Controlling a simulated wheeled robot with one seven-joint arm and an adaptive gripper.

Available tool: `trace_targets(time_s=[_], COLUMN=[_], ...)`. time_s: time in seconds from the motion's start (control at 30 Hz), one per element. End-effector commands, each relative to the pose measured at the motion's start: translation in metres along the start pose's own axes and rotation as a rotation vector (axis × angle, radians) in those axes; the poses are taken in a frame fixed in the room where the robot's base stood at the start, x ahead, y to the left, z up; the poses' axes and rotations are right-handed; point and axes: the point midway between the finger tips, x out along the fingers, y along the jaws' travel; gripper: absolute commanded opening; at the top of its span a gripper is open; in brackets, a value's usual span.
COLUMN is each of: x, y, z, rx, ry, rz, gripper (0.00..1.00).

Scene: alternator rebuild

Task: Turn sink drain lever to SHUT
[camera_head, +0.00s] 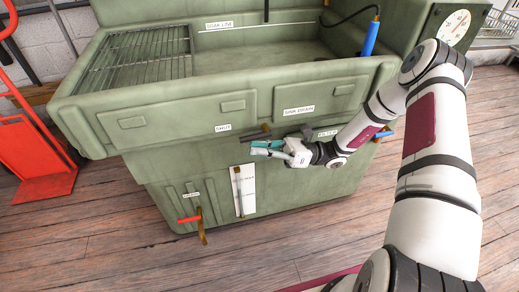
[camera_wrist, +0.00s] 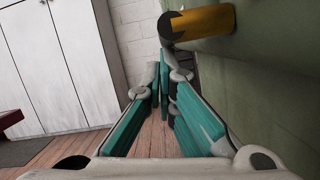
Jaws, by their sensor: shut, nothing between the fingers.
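The green sink unit (camera_head: 190,110) carries a "SHUT" label (camera_head: 223,128) and, to its right, a "SINK DRAIN" label (camera_head: 299,110). A dark bar-like lever (camera_head: 252,135) sticks out just below and between these labels, at a slant. Its joint and full extent are partly hidden by my gripper. My gripper (camera_head: 262,149) is shut and empty, just below the bar, with fingers toward the left. In the wrist view the shut fingertips (camera_wrist: 162,75) lie below a brass-coloured cylinder (camera_wrist: 200,23) with a dark end; I cannot tell whether they touch.
A red-handled valve (camera_head: 190,219) and a white gauge strip (camera_head: 247,190) are lower on the front. A red hand truck (camera_head: 30,150) stands left. The wooden floor (camera_head: 110,235) in front is clear.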

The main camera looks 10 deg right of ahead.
Motion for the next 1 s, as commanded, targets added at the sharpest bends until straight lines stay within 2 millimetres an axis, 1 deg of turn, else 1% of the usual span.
trace_targets(time_s=[0.17,0.27,0.37,0.47,0.5,0.6,0.8,0.9,1.0], x=[0.000,-0.001,-0.004,-0.007,-0.009,-0.032,-0.073,-0.088,-0.099], y=[0.000,0.000,0.000,0.001,0.001,0.002,0.003,0.003,0.003], z=[0.000,-0.005,-0.017,-0.036,-0.045,-0.037,-0.031,-0.030,-0.029], rx=[0.000,0.001,0.003,0.004,0.005,-0.001,-0.001,0.001,0.000], ry=[0.001,0.001,0.000,0.000,-0.001,0.003,0.002,0.002,0.002], rz=[0.000,0.000,0.001,0.003,0.004,0.000,0.002,0.004,0.003], gripper=[0.00,0.00,0.00,0.00,0.00,0.00,0.00,0.00,0.00])
